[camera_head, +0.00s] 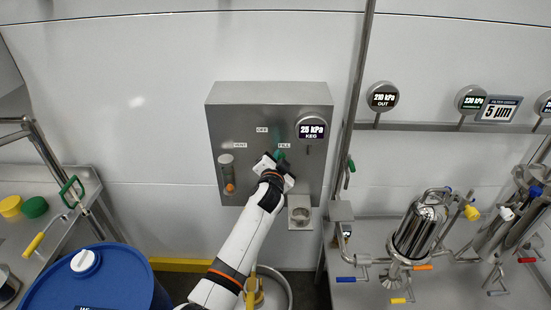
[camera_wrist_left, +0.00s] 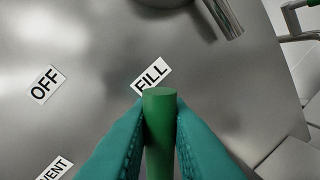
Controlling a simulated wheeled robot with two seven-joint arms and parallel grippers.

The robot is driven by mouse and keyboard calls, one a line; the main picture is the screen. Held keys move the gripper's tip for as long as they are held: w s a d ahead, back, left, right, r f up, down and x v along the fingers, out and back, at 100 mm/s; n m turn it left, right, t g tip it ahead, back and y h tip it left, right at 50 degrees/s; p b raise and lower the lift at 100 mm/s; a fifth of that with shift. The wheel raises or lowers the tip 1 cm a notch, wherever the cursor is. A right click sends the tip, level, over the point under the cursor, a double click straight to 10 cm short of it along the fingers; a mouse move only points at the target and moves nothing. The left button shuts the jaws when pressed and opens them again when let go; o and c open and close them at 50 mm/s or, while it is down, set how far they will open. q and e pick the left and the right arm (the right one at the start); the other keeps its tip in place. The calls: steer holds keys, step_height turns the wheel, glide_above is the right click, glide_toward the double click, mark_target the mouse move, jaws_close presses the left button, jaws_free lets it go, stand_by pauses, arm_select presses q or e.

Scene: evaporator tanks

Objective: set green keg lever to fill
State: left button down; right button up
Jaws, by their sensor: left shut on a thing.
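A grey metal box (camera_head: 266,98) on the wall carries the labels VENT, OFF and FILL and a round gauge (camera_head: 312,129) reading 25 kPa KEG. The green lever (camera_wrist_left: 159,105) stands between my left fingers in the left wrist view, its tip in front of the FILL label (camera_wrist_left: 151,75). In the head view a bit of the green lever (camera_head: 281,154) shows just under the FILL label. My left gripper (camera_head: 277,164) is shut on the lever; its teal fingers (camera_wrist_left: 160,135) touch both sides. The lever's pivot is hidden. My right gripper is not in view.
A sight tube with an orange float (camera_head: 229,187) sits on the box left of my arm. A vertical pipe with another green handle (camera_head: 351,165) runs to the right. A blue drum (camera_head: 120,276) stands at lower left. A steel filter assembly (camera_head: 418,230) stands at right.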

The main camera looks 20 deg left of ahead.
arm_select(q)
steer(key=shift+d+f+m, duration=0.15)
steer(key=shift+f+m, duration=0.05)
steer(key=shift+m, duration=0.1)
stand_by(0.4)
steer(key=c, duration=1.4)
jaws_free()
steer(key=s+d+r, duration=0.1)
steer(key=s, duration=1)
steer(key=shift+s+d+r+b, duration=0.3)
steer(key=shift+s+d+r, duration=0.05)
steer(key=shift+d, duration=0.05)
